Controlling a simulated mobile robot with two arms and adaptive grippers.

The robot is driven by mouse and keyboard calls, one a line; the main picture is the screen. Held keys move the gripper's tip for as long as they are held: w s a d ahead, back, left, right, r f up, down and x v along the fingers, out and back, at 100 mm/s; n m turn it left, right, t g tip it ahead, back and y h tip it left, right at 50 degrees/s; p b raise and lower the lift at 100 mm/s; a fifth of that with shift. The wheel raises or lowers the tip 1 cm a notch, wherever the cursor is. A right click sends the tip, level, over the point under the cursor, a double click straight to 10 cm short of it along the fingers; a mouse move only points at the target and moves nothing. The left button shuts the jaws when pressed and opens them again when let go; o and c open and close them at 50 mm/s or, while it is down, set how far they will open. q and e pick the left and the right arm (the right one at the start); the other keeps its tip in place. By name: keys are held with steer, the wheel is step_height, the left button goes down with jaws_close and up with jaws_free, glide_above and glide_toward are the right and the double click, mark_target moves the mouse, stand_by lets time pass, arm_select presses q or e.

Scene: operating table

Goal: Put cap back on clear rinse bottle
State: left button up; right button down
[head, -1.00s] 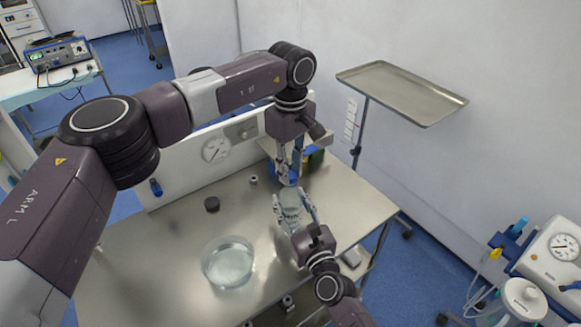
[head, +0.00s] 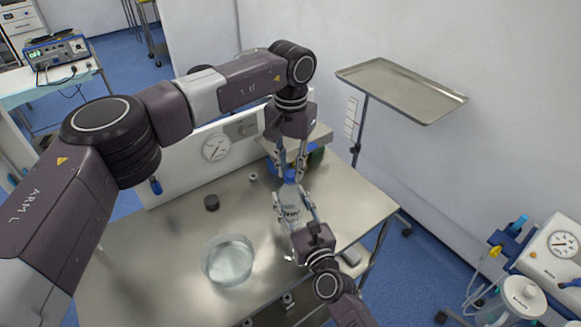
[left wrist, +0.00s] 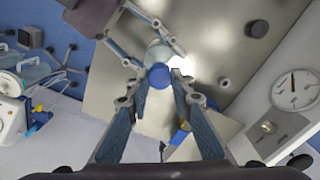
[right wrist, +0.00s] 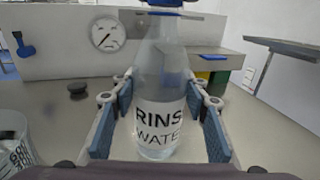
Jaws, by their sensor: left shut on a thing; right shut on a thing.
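The clear rinse bottle (head: 290,211) stands upright over the table, with "RINSE WATER" lettering on it in the right wrist view (right wrist: 160,115). My right gripper (head: 294,207) is shut around the bottle's body. The blue cap (head: 290,176) is at the bottle's top, between the fingers of my left gripper (head: 290,172), which points down and is shut on it. The cap also shows in the left wrist view (left wrist: 159,75), over the bottle (left wrist: 160,50). In the right wrist view the cap is cut by the top edge; I cannot tell whether it is seated.
A clear round vessel (head: 228,262) stands at the front of the steel table (head: 165,255). A dark round piece (head: 211,202) and a small metal piece (head: 253,177) lie farther back. A panel with a gauge (head: 214,147) borders the back. A raised steel tray (head: 400,90) is at right.

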arm_select(q)
steer(key=shift+m, duration=1.2)
steer(key=o, duration=0.7)
steer(key=shift+o, duration=0.2)
steer(key=shift+r, duration=0.1)
steer(key=shift+r, duration=2.2)
steer(key=shift+c, duration=0.6)
